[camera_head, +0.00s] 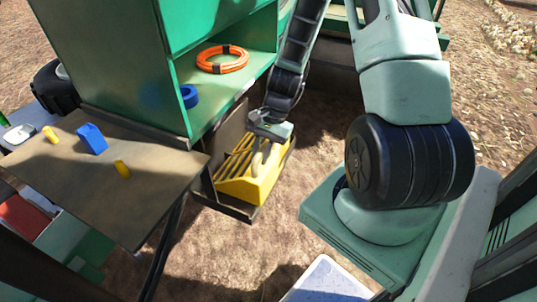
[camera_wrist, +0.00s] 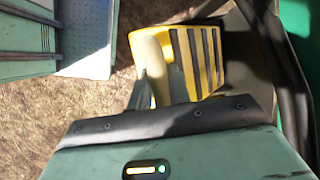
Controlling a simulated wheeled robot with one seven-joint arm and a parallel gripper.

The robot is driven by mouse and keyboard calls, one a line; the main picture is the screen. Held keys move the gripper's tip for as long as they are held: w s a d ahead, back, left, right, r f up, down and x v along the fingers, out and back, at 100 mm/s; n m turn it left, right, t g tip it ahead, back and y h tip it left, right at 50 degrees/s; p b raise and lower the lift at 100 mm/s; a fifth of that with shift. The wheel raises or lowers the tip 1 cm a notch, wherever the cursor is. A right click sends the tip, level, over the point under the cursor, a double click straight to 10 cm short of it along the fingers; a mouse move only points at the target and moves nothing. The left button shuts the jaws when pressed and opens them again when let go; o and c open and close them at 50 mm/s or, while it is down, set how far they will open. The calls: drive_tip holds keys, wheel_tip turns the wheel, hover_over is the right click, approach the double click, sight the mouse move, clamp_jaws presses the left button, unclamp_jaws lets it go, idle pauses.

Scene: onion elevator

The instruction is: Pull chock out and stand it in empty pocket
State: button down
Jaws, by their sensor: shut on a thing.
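The chock (camera_head: 258,186) is a yellow wedge with dark stripes on its sloped face. It sits low in a dark open-topped holder (camera_head: 238,214) beside the green cabinet. My gripper (camera_head: 262,150) reaches down from above and is shut on the chock's pale, upright handle-like part. In the wrist view the striped chock (camera_wrist: 205,58) lies just past my gripper (camera_wrist: 158,88), with the pale part between the fingers. I cannot tell whether the chock touches the holder's floor. I cannot make out an empty pocket for sure.
A green cabinet (camera_head: 110,60) with an orange ring (camera_head: 222,66) and a blue ring (camera_head: 188,96) on its shelf stands close behind. A brown table (camera_head: 85,195) at left bears a blue block (camera_head: 92,139) and two yellow pegs. Open dry ground lies in front.

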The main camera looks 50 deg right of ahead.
sight(251, 162)
drive_tip(key=shift+w+a+f, duration=0.1)
drive_tip(key=shift+w+a, duration=0.1)
drive_tip(key=shift+w, duration=0.35)
drive_tip(key=shift+w+a+f, duration=0.1)
drive_tip(key=shift+w+a, duration=0.1)
drive_tip(key=shift+w, duration=0.3)
drive_tip(key=shift+w+a+f+b, duration=0.2)
drive_tip(key=shift+w+f+b, duration=0.15)
drive_tip(key=shift+w+b, duration=0.15)
drive_tip(key=shift+f+b, duration=1.3)
drive_tip(key=shift+f, duration=0.75)
drive_tip(key=c, duration=1.2)
unclamp_jaws()
drive_tip(key=shift+s, duration=0.1)
drive_tip(key=shift+c, duration=0.2)
drive_tip(key=shift+f, duration=0.1)
drive_tip(key=shift+d, duration=0.1)
drive_tip(key=p+v, duration=0.4)
drive_tip(key=v, duration=1.3)
drive_tip(key=shift+r, duration=0.25)
